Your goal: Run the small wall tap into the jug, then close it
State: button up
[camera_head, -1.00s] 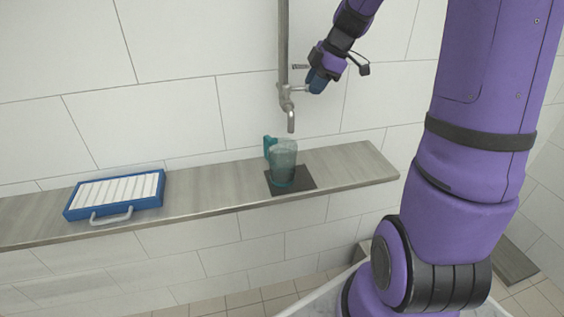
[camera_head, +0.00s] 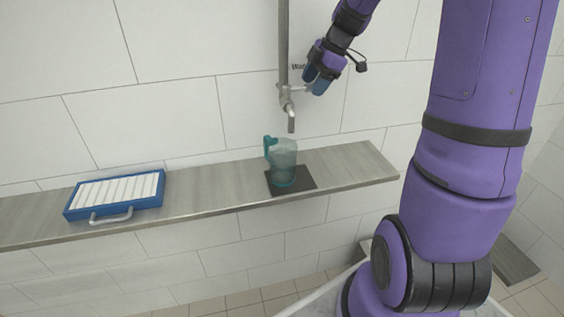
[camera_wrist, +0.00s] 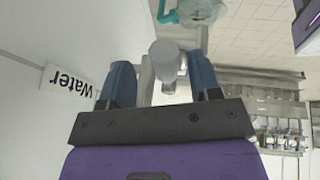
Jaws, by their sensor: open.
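The small wall tap (camera_head: 289,105) is a grey metal fitting on a vertical pipe, with its spout pointing down. The teal see-through jug (camera_head: 283,163) stands upright on a dark square mat (camera_head: 306,180), below the spout. Its handle is on the left. I see no clear stream of water, and cannot tell the level in the jug. My gripper (camera_head: 311,82) is open at the right side of the tap. In the wrist view, its two blue fingers (camera_wrist: 162,82) stand on either side of the tap's grey metal part (camera_wrist: 164,55). The jug (camera_wrist: 203,10) shows at the top edge.
A wooden shelf (camera_head: 215,188) runs along the tiled wall and carries the mat. A blue tray with white slats (camera_head: 116,193) and a grey handle sits on its left part. A "Water" label (camera_wrist: 68,80) is on the wall beside the tap. The shelf between tray and mat is clear.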

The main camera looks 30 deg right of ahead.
jog(key=v, duration=1)
jog(key=shift+s+r, duration=0.2)
jog(key=shift+r, duration=0.15)
dwell(0.7)
jog(key=s+a+r+m+h, duration=0.25)
jog(key=s+a+m, duration=0.45)
jog(key=s+a, duration=0.4)
jog(key=s+a+f+m+t+h, duration=0.1)
jog(key=s+a+f+m+t, duration=0.1)
jog(key=s+a+m, duration=0.5)
jog(key=s+m, duration=0.2)
jog(key=s, duration=0.3)
jog(key=shift+s+a+f, duration=0.2)
jog(key=shift+s+f, duration=0.05)
jog(key=shift+s, duration=0.15)
jog(key=shift+h, duration=0.25)
